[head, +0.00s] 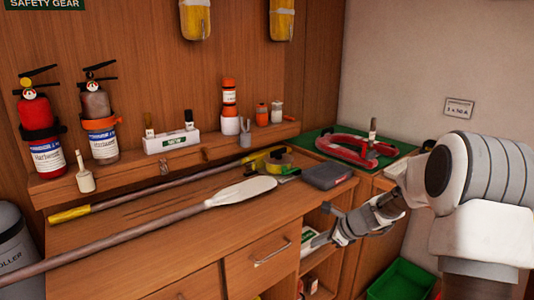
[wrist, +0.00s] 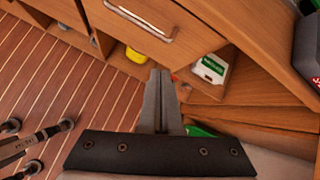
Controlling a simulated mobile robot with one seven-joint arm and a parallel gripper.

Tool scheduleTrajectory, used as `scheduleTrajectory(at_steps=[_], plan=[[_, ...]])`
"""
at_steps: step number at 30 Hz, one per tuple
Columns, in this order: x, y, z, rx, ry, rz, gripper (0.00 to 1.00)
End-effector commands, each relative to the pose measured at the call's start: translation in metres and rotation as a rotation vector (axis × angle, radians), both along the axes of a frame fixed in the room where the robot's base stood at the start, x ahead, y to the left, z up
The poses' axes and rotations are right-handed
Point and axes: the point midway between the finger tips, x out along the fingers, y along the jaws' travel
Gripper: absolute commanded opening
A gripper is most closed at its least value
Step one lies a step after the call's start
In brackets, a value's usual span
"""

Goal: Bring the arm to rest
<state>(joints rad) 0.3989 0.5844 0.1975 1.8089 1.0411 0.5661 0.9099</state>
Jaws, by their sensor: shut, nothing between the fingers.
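My arm comes in from the right side of the head view, with its white shoulder and grey bands at the far right. My gripper (head: 318,228) hangs in front of the open shelf at the right end of the wooden counter, below the counter top. In the wrist view my gripper (wrist: 160,75) has its two grey fingers together, with nothing between them. The fingers point at the cabinet front, below a drawer handle (wrist: 140,22). I cannot tell from the pictures how close the fingertips are to the cabinet.
The counter (head: 185,250) bears a paddle (head: 240,192), a pole, tape and a dark grey box (head: 326,175). A green mat (head: 318,142) with a red tool lies behind. A green crate (head: 402,281) stands low at right. Plank floor (wrist: 45,75) is partly clear.

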Motion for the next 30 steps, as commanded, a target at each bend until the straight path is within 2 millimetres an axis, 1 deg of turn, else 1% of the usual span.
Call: scheduleTrajectory(at_steps=[1, 6, 11, 15, 17, 18, 20, 24, 30], plan=[[-0.011, 0.009, 0.020, -0.058, -0.035, 0.079, 0.00], [-0.053, 0.030, 0.066, -0.246, -0.128, 0.336, 0.00], [-0.099, 0.044, 0.102, -0.419, -0.208, 0.567, 0.00], [-0.141, 0.052, 0.128, -0.569, -0.269, 0.763, 0.00], [-0.159, 0.053, 0.137, -0.633, -0.292, 0.843, 0.00], [-0.172, 0.054, 0.142, -0.675, -0.308, 0.897, 0.00], [-0.190, 0.054, 0.150, -0.738, -0.330, 0.976, 0.00], [-0.234, 0.051, 0.163, -0.882, -0.373, 1.154, 0.00], [-0.292, 0.041, 0.172, -1.079, -0.417, 1.394, 0.00]])
